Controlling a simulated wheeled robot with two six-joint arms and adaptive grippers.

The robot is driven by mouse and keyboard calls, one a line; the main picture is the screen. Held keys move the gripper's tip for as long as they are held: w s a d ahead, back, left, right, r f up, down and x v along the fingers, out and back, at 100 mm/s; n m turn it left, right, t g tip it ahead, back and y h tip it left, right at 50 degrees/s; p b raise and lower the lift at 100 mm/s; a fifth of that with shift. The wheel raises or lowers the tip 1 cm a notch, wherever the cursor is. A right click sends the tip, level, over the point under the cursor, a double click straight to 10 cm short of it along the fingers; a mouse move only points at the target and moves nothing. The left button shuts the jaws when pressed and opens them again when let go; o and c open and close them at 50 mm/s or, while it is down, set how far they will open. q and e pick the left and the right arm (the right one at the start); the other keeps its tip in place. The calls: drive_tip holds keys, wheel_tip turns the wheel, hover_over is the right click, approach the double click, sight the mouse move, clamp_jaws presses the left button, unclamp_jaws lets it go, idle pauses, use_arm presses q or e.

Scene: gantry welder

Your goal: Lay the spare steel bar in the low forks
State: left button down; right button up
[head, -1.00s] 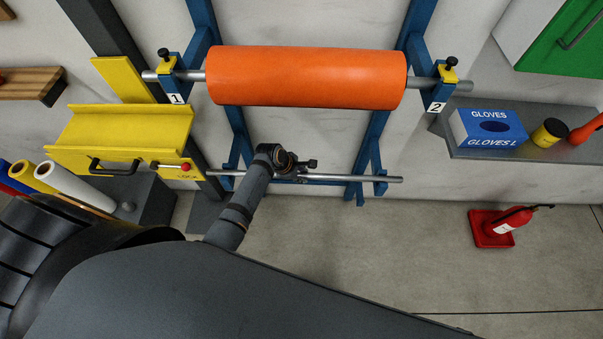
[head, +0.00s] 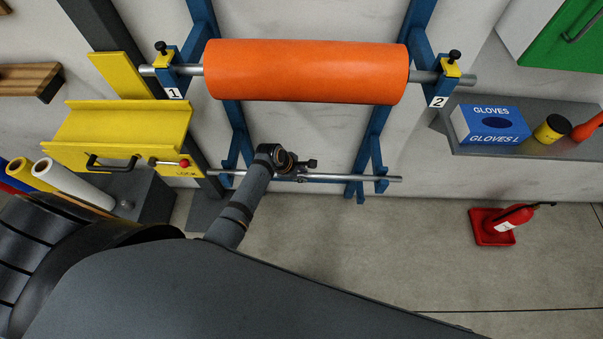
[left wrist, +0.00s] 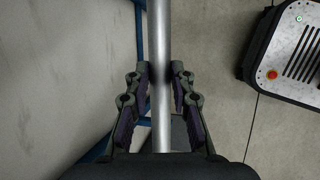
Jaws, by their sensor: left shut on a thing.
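The spare steel bar (head: 344,178) is a long thin grey rod, level across the lower part of the blue stand in the head view. My left gripper (head: 296,172) is shut on it near its middle. In the left wrist view the bar (left wrist: 161,30) runs between the fingers of my left gripper (left wrist: 161,76). The low forks are blue arms at the left (head: 231,160) and right (head: 379,170). The bar crosses at both forks; I cannot tell whether it rests in them or hangs just in front. My right gripper is out of view.
An orange roll (head: 305,72) on a steel shaft sits in the upper holders, numbered 1 and 2. A yellow trough (head: 125,130) stands left. A grey shelf (head: 465,143) with a blue glove box (head: 490,125) is right.

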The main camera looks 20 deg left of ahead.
use_arm(q)
drive_tip(key=c, duration=1.1)
unclamp_jaws()
drive_tip(key=shift+o, duration=0.2)
drive_tip(key=shift+f, duration=0.15)
drive_tip(key=v, duration=1.2)
